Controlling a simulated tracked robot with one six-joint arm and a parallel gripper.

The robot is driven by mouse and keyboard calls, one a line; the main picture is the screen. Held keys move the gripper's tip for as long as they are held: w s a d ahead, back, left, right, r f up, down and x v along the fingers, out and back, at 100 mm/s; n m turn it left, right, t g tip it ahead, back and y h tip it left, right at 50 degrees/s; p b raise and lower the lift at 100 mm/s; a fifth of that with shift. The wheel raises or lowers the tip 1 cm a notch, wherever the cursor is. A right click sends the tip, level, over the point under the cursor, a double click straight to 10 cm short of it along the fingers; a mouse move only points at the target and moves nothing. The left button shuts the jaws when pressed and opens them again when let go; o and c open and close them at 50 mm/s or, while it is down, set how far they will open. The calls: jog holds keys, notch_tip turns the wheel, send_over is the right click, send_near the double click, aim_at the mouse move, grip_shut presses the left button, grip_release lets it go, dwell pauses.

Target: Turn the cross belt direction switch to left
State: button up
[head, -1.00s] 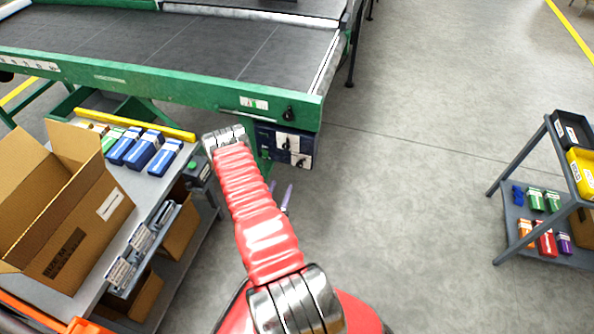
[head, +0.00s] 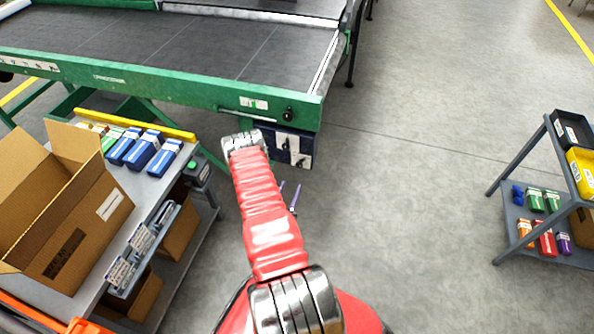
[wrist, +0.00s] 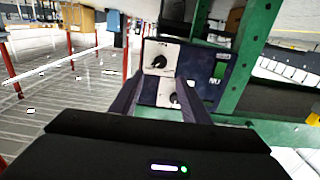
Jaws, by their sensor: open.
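A dark blue control box (head: 299,150) hangs under the right end of the green conveyor frame. The wrist view shows its face ahead (wrist: 200,78), with one black knob (wrist: 158,61) on a white plate at upper left and another knob (wrist: 176,98) lower down, partly hidden by a finger. I cannot read the labels, so I cannot tell which knob is the cross belt direction switch. My gripper (wrist: 157,92) is open and empty, its two dark fingers pointing at the box, apparently short of it. In the head view its fingertips (head: 289,194) show beside my red arm.
The green conveyor frame (head: 150,83) carries another black knob (head: 288,114). A grey workbench (head: 150,185) with an open cardboard box (head: 85,225) and blue packets stands at left. A grey cart (head: 510,225) stands at right. The floor between is clear.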

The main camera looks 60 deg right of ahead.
aim_at(299, 166)
jog(key=d, duration=0.3)
jog(key=w+d, duration=0.1)
jog(key=d, duration=0.6)
jog(key=shift+w+d, duration=0.1)
jog(key=shift+w, duration=0.25)
jog(key=shift+c, duration=0.3)
jog(key=c, duration=1)
jog(key=shift+o, duration=0.2)
